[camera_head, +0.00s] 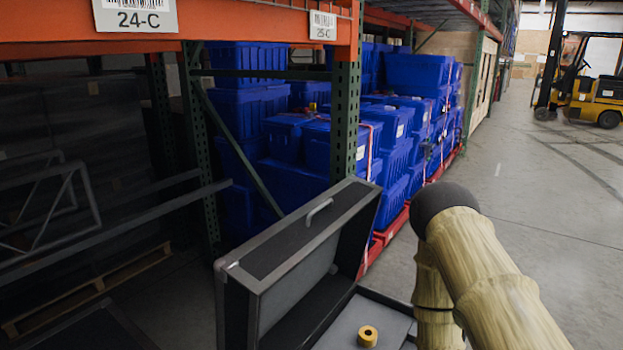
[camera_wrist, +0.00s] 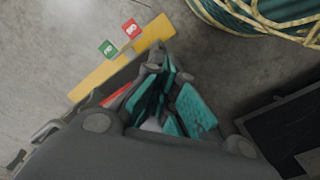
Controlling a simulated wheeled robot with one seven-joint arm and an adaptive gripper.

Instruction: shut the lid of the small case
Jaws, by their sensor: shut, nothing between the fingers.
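The small case stands open in the head view, in the lower middle. Its dark lid (camera_head: 283,237) is raised and leaning, with a grey handle (camera_head: 319,211) on its edge. The base (camera_head: 384,312) has a light grey lining, and its lower part is cut off by the picture's edge. A yellow ring-shaped thing (camera_head: 368,336) lies in the base. My gripper (camera_wrist: 166,85), with teal pads, is shut and empty in the wrist view. It is out of sight in the head view, so its distance from the lid cannot be told.
My arm fills the head view's lower right, beside the case. Blue totes (camera_head: 375,130) are stacked behind, by a green rack post (camera_head: 345,115). A forklift (camera_head: 590,85) is far right. The wrist view shows a yellow bar (camera_wrist: 95,77) and a teal roped thing (camera_wrist: 265,15).

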